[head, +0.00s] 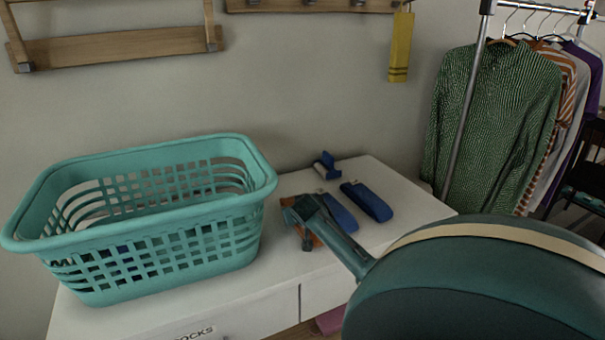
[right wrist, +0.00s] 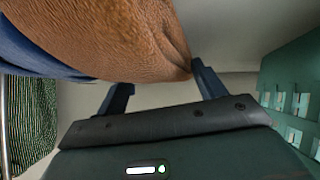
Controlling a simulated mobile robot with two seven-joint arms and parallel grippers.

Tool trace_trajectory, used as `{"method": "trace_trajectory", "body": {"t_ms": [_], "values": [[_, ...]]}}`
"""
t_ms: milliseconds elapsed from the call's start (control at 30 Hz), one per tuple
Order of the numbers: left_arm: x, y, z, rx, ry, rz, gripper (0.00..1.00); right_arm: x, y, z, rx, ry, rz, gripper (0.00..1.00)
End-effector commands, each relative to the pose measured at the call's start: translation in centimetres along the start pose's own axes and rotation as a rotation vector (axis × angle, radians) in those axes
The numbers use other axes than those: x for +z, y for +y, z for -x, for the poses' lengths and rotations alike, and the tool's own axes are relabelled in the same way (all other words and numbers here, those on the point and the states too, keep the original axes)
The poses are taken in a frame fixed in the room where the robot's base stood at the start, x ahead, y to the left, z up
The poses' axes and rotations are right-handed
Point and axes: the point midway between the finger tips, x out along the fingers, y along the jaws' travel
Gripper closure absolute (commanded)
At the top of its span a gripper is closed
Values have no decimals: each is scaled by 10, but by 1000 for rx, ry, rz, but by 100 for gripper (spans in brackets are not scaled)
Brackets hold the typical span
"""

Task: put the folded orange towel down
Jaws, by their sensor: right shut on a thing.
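The folded orange towel (right wrist: 125,40) fills the upper part of the right wrist view, between the two dark fingers. In the head view only a small orange-brown part (head: 292,217) shows beneath my right gripper (head: 304,230). That gripper is shut on the towel, over the white dresser top (head: 405,212), just right of the teal basket. I cannot tell whether the towel touches the surface. My left gripper is not in view.
A teal laundry basket (head: 150,221) stands on the left of the dresser. Folded blue items (head: 367,201) lie close to the right of my right gripper, with a smaller blue item (head: 326,165) behind. Bare surface shows at the right end. A clothes rack (head: 468,110) stands beyond.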

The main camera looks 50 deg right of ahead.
Motion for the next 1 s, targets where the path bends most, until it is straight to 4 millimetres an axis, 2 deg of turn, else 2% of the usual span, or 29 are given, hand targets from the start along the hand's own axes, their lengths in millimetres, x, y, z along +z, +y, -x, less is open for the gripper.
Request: {"method": "trace_trajectory", "body": {"t_ms": [267,300,500,567,833,1000], "values": [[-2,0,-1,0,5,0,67,-1,0,0,-1,4,-1,85],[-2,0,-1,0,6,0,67,0,0,-1,-1,3,-1,29],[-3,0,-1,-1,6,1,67,0,0,-1,-1,3,-1,12],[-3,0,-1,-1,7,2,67,0,0,-1,-1,3,-1,8],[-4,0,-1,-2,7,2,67,-2,0,1,0,3,-1,7],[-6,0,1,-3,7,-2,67,-2,0,15,-2,4,0,7]]}}
